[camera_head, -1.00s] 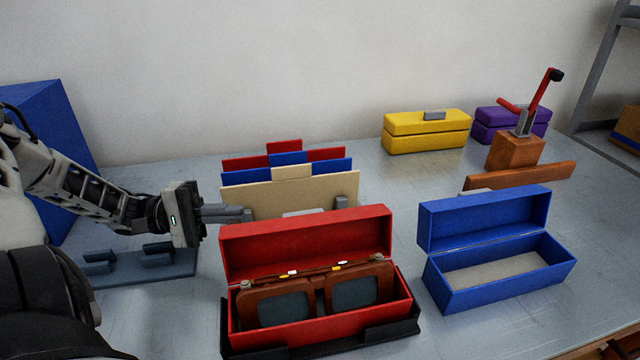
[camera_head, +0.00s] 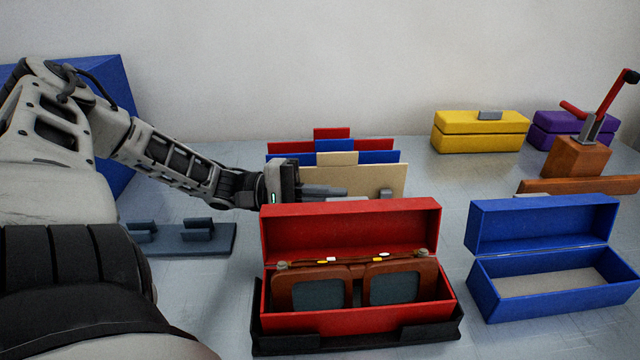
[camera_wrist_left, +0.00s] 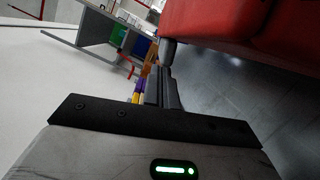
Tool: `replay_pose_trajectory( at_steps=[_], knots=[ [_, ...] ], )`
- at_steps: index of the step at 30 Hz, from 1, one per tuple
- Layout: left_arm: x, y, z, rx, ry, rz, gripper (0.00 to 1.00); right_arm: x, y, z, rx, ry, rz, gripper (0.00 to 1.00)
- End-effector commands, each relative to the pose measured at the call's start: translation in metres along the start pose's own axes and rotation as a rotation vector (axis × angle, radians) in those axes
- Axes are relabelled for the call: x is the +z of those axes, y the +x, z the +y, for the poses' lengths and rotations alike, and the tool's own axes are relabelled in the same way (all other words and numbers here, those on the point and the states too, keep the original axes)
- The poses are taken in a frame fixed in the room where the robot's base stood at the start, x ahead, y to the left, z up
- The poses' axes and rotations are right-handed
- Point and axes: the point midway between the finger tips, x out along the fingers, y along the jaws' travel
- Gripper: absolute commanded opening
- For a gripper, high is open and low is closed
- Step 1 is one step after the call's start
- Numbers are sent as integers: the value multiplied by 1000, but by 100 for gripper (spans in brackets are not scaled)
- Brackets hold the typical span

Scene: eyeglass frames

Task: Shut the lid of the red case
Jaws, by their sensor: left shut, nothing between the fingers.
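The red case (camera_head: 350,318) stands open in a black holder (camera_head: 262,342) at the front centre of the table. Its lid (camera_head: 350,228) is raised at the back. Brown eyeglass frames (camera_head: 354,287) with dark lenses lie inside. My left gripper (camera_head: 342,190) is shut and empty, just behind the lid near its upper edge. In the left wrist view the gripper's fingers (camera_wrist_left: 166,75) point beside a large red surface (camera_wrist_left: 225,22), likely the lid; whether they touch cannot be told. My right gripper is not in view.
An open, empty blue case (camera_head: 545,285) stands to the right. Coloured dividers (camera_head: 380,178) stand behind the lid. A dark rack (camera_head: 190,240) lies at left. A yellow case (camera_head: 480,135), a purple case (camera_head: 560,130) and a wooden block with a red lever (camera_head: 575,158) are at back right.

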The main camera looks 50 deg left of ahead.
Motion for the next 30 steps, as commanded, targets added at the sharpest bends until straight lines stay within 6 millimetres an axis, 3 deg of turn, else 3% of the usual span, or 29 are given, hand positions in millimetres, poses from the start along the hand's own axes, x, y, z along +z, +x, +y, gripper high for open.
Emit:
replay_pose_trajectory(
  at_steps=[25, 30],
  knots=[
    [9, 2, 12, -22, 99, 0, 0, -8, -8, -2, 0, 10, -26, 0],
    [15, 3, 20, -38, 159, 0, 0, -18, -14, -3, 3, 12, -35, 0]
  ],
)
